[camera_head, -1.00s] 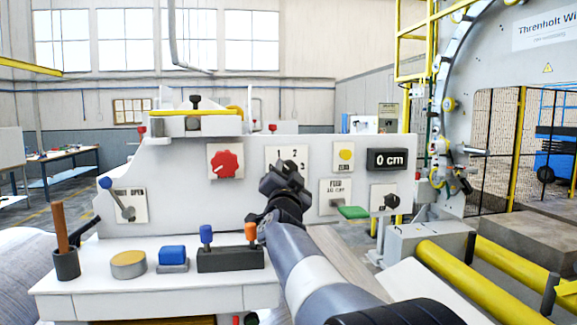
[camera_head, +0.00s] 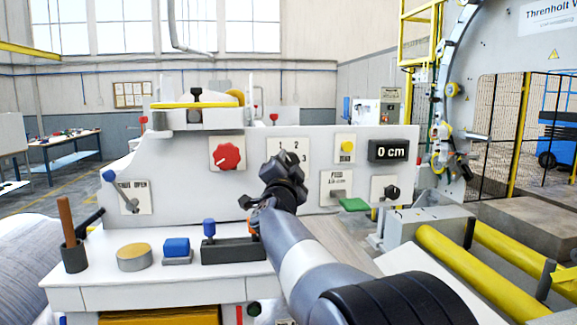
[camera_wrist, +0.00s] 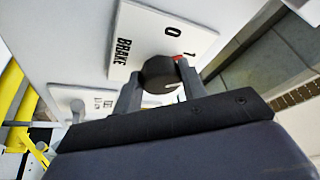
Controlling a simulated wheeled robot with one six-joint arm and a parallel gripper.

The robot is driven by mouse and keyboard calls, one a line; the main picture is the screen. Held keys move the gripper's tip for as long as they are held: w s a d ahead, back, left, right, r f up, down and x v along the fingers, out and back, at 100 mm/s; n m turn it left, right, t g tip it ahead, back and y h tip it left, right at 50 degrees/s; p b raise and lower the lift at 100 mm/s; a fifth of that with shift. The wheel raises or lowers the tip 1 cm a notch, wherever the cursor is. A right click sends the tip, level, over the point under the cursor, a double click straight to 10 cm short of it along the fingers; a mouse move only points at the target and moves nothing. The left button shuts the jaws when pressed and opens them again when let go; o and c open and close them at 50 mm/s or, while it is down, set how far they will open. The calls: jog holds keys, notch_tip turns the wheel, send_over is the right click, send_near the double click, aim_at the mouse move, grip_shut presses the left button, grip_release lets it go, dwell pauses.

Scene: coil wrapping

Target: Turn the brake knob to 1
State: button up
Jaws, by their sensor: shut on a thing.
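The brake plate (camera_wrist: 140,45) is white, with BRAKE and a 0 legible in the wrist view. Its round black knob (camera_wrist: 159,72) sits between the two fingers of my gripper (camera_wrist: 156,88), which is shut on it. A red mark shows on the knob's upper right side; I cannot tell exactly which number it lines up with. In the head view, my gripper (camera_head: 283,175) is against the white panel, in front of the plate with 1, 2 and 3 (camera_head: 290,145). It hides the knob and the lower part of that plate there.
A red knob (camera_head: 229,156) is left of my gripper. Blue-topped controls (camera_head: 209,229) stand on the ledge below.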

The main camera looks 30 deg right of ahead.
jog(key=o, duration=1)
jog(key=shift+c, duration=0.2)
jog(key=s+a+b, duration=0.3)
jog(key=s+a, duration=0.4)
jog(key=s, duration=0.4)
jog(key=shift+f, duration=0.2)
jog(key=w+d, duration=0.2)
jog(key=w, duration=0.1)
jog(key=w+d+p, duration=0.1)
jog(key=w+d, duration=0.1)
jog(key=w, duration=0.1)
jog(key=w+d+p, duration=0.1)
jog(key=w+d, duration=0.1)
jog(key=w, duration=0.2)
jog(key=shift+d+r, duration=0.1)
jog(key=shift+d, duration=0.05)
jog(key=shift+w+d+r+p, duration=0.1)
jog(key=shift+w+d+p, duration=0.3)
jog(key=shift+w+p, duration=0.15)
jog(key=shift+s+a, duration=0.1)
